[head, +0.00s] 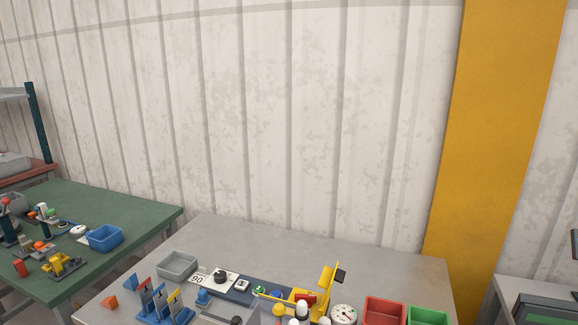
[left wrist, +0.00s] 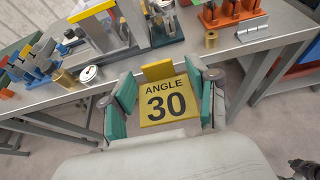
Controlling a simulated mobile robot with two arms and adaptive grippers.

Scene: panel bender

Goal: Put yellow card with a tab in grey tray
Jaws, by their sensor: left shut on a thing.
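The yellow card (left wrist: 168,103) is marked "ANGLE 30" and has a tab on its far edge. It shows in the left wrist view between the teal fingers of my left gripper (left wrist: 165,100), which is shut on it. The card is in front of the table edge, with floor seen around it. The grey tray (head: 177,265) shows in the head view at the back left of the grey table and looks empty. Neither gripper shows in the head view.
The grey table (head: 240,240) holds a yellow bender (head: 318,290), a white "90" card (head: 199,280), a blue rack (head: 160,303), a red bin (head: 384,310) and a green bin (head: 428,316). A green table (head: 120,205) with a blue bin (head: 105,237) stands left.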

